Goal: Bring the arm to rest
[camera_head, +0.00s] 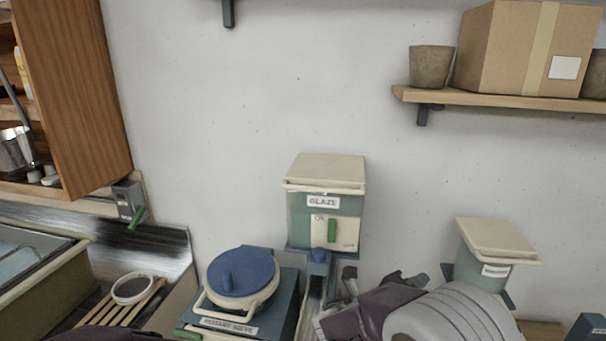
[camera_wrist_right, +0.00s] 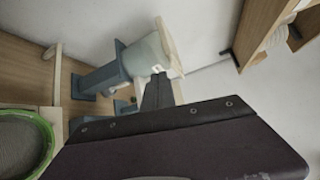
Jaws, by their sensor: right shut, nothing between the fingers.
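My right arm comes in from the lower right in the head view, and its dark purple-grey gripper (camera_head: 348,300) is at the bottom, right of the glaze dispenser. In the right wrist view the gripper's dark fingers (camera_wrist_right: 157,92) are together with nothing between them. The GLAZE dispenser (camera_head: 325,204) has a cream lid and a green handle on its front. My left gripper is not in view.
A rotary sieve (camera_head: 242,273) with a blue lid stands left of the gripper. A smaller lidded teal bucket (camera_head: 482,270) stands behind my right arm. A wall shelf (camera_head: 500,97) holds a cardboard box (camera_head: 510,45) and pots. A slatted rack (camera_head: 115,308) holds a round dish.

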